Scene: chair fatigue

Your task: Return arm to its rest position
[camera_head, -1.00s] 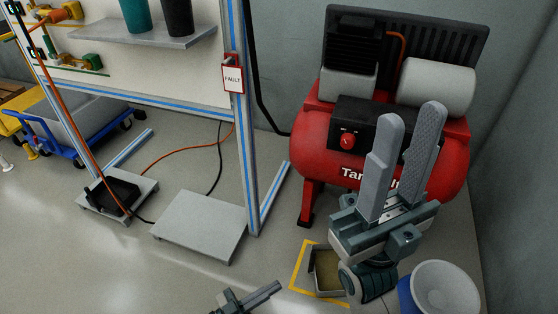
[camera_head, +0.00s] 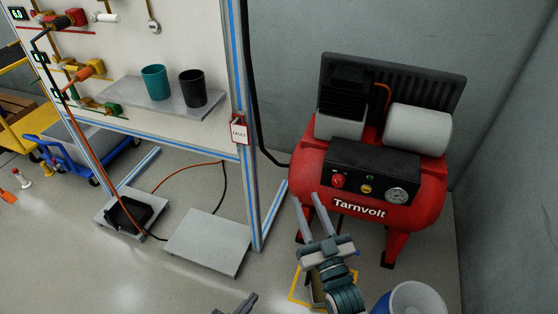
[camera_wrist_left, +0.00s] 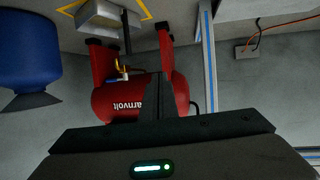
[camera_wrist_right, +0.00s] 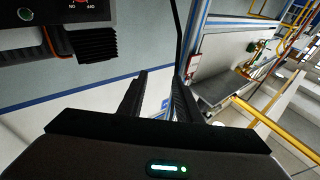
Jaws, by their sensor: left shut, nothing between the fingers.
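My right gripper (camera_head: 306,198) is in front of the red compressor (camera_head: 345,178) in the head view. Its two grey fingers point up and stand apart, with nothing between them. In the right wrist view the right gripper (camera_wrist_right: 156,82) also shows a gap between its dark fingers. My left gripper (camera_head: 252,299) shows only as fingertips at the bottom edge of the head view. In the left wrist view the left gripper (camera_wrist_left: 160,80) has its fingers together and empty, overlapping the compressor's image. Most of the left arm is hidden.
A framed panel (camera_head: 185,55) with a shelf (camera_head: 130,95) holding two cups stands at left, a fault tag (camera_head: 239,131) on its post. A grey floor plate (camera_head: 208,242) lies below. A blue bin (camera_head: 380,303) stands at lower right. Open floor lies at lower left.

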